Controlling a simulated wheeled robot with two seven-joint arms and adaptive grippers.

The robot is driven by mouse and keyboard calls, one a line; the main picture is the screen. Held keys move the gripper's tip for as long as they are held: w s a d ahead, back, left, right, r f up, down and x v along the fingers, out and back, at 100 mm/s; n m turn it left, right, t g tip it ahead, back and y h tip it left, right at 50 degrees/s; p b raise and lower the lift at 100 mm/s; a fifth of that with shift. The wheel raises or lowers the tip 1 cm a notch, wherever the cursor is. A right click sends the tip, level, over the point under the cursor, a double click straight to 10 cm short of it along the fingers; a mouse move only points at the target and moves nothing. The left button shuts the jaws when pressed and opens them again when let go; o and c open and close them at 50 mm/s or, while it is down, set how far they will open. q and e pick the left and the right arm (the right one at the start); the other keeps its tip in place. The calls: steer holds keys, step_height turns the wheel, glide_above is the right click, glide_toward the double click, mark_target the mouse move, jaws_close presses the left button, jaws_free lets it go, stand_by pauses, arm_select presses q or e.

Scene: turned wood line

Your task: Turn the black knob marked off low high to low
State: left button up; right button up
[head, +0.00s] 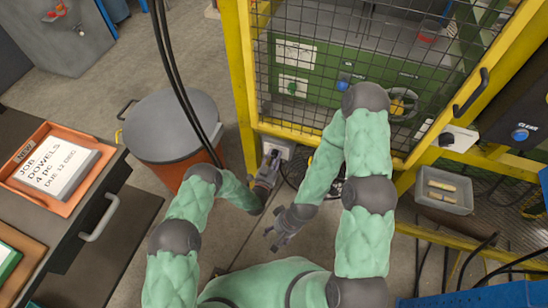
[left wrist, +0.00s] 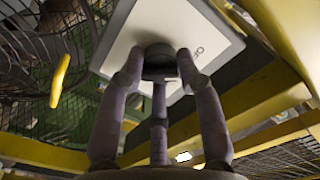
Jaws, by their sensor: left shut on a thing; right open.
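A black knob (left wrist: 158,60) sits on a white plate (left wrist: 180,30) in the left wrist view. My left gripper (left wrist: 160,68) has its fingers closed around the knob. In the head view the plate (head: 287,149) shows low on the yellow guard frame, with my left gripper (head: 272,160) against it, hiding the knob. My right gripper (head: 272,236) is open and empty, below the left one, apart from the plate.
A yellow frame with wire mesh (head: 246,80) encloses a green machine (head: 320,75). Another white box with a dark knob (head: 456,138) is farther right. A grey-lidded orange bin (head: 172,125) stands left of the left arm, with black cables hanging over it. A grey tray (head: 445,190) is at right.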

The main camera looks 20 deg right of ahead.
arm_select(q)
steer(key=m, duration=0.4)
steer(key=shift+w+d+r, duration=0.1)
steer(key=shift+r, duration=0.1)
steer(key=shift+m, duration=1.7)
steer(key=shift+d, duration=0.1)
steer(key=o, duration=1.1)
steer(key=shift+o, duration=0.2)
steer(key=shift+f, duration=0.1)
